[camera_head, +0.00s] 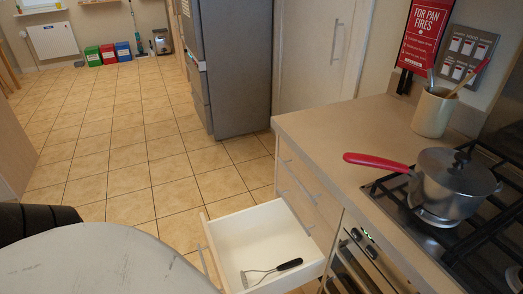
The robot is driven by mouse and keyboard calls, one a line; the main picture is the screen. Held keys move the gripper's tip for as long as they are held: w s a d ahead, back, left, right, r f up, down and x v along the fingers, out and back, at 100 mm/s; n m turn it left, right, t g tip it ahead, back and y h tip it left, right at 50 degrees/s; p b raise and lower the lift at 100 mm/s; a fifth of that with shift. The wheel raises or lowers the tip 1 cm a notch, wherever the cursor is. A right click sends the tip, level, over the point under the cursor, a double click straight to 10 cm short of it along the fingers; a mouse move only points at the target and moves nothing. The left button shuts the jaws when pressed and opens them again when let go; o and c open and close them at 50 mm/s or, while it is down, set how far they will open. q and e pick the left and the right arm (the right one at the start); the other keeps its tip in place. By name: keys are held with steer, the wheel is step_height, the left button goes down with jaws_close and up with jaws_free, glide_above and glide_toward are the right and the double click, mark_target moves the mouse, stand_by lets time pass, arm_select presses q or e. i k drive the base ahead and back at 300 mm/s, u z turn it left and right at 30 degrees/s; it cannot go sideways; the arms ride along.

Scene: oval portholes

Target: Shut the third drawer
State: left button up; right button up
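The open drawer (262,222) is white inside and sticks out far from the cabinet under the counter, low in the picture. Its front panel faces left, with a bar handle (207,264) on it. A masher-like utensil with a black handle (289,264) lies inside on the drawer floor. Closed drawer fronts with bar handles (300,184) show above it on the cabinet. Neither of my grippers is in view. The bottom edge of the picture cuts off part of the open drawer.
A pale rounded tabletop (95,262) fills the lower left, with a dark chair-like shape (38,219) behind it. An oven (358,262) is beside the drawer. A saucepan (452,183) stands on the hob, its red handle over the counter (345,140). Tiled floor (130,170) is clear.

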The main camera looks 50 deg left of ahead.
mark_target(264, 237)
steer(key=z, duration=0.5)
steer(key=k, duration=0.8)
steer(key=u, duration=1.9)
steer(key=i, duration=0.5)
steer(key=u, duration=0.8)
steer(key=i, duration=0.6)
steer(key=z, duration=1.55)
